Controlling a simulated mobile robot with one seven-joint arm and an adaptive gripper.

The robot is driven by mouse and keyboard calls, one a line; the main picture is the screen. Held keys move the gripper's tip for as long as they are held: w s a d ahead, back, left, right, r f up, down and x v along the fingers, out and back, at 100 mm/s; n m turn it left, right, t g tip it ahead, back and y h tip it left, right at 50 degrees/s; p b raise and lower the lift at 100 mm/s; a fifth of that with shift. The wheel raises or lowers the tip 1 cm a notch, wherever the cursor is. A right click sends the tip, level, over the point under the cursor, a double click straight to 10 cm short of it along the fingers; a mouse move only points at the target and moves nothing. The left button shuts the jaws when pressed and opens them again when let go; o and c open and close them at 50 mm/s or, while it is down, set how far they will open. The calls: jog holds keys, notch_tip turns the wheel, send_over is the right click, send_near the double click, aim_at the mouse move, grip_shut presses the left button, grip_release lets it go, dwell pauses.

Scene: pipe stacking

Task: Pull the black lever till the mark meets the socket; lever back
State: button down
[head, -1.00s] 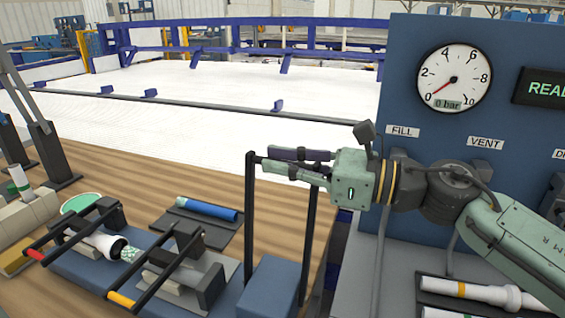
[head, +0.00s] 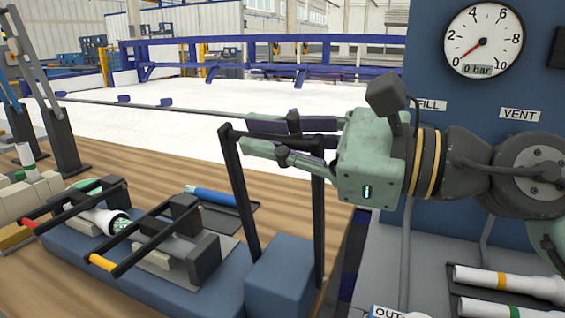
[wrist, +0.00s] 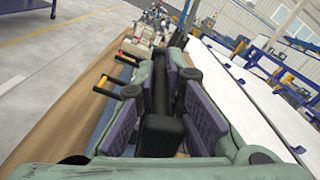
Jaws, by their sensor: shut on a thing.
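The black lever (head: 240,190) is a tall frame of two uprights on a blue block (head: 283,275) at the bench's right end. Its top leans left in the head view. My gripper (head: 268,136) is shut on the lever's top bar, which also shows as a dark bar between the finger pads in the wrist view (wrist: 160,98). A white pipe with a socket (head: 98,217) lies in the left clamp. A speckled mint pipe end (head: 119,224) shows at the socket's mouth. The insertion mark cannot be made out.
The clamps have a red handle (head: 30,223) and a yellow handle (head: 102,262). A blue pipe (head: 212,196) lies on a dark tray behind them. A panel gauge (head: 483,42) reads 0 bar. White pipes (head: 510,283) lie at lower right.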

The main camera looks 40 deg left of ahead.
jog(key=shift+s+d+f+n+b, duration=0.15)
jog(key=shift+s+n+b, duration=0.2)
jog(key=shift+s, duration=0.25)
jog(key=shift+s+d+f+n+b, duration=0.15)
jog(key=shift+s+d+n+b, duration=0.1)
jog(key=shift+s+b, duration=0.3)
jog(key=shift+s+d+f+n+b, duration=0.15)
jog(key=shift+s+n+b, duration=0.2)
jog(key=shift+s, duration=0.25)
jog(key=c, duration=1.7)
grip_release()
jog(key=shift+o, duration=0.2)
